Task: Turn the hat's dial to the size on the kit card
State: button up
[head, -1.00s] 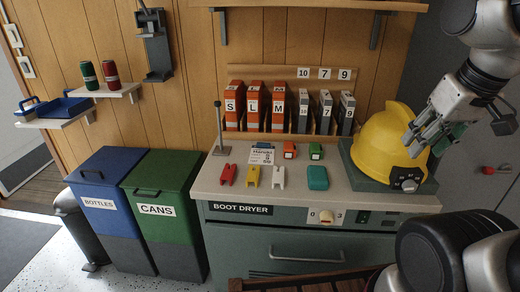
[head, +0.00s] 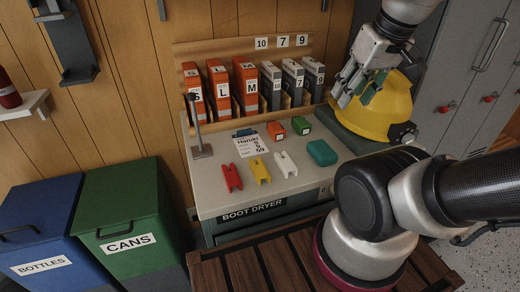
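The yellow hard hat (head: 386,108) sits on a dark green stand at the right end of the counter.
On the counter (head: 225,178) lie red (head: 232,177), yellow (head: 260,170) and white (head: 286,163) clips, a teal case (head: 321,152), and orange and green boxes. Binders stand behind. A metal post (head: 195,125) rises at left. Bins stand left; lockers right.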

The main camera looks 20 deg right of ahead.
jog(key=shift+o, duration=0.4)
jog(key=shift+o, duration=0.8)
